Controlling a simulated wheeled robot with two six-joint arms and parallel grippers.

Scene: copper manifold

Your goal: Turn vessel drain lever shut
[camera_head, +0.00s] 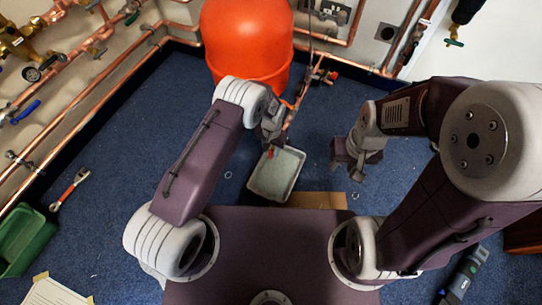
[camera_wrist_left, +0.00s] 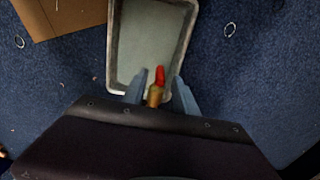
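The orange-red vessel (camera_head: 247,45) stands at the back of the floor. A red lever tip (camera_head: 271,152) shows just below my left gripper (camera_head: 268,142), above a grey tray; I take it as the drain lever. In the left wrist view the red lever (camera_wrist_left: 160,76) sits on a brass body (camera_wrist_left: 154,95). It lies between the two spread fingers of my left gripper (camera_wrist_left: 161,84), with a gap showing on each side. The rest of the valve is hidden behind my wrist. My right gripper (camera_head: 354,168) hangs to the right, away from the lever; its finger opening is unclear.
The grey tray (camera_head: 293,180) lies on the blue carpet below the lever, beside a cardboard piece (camera_head: 318,200). Copper pipes (camera_head: 285,125) run near my left gripper. A red-handled wrench (camera_head: 70,188) and a green crate (camera_head: 24,238) lie at left.

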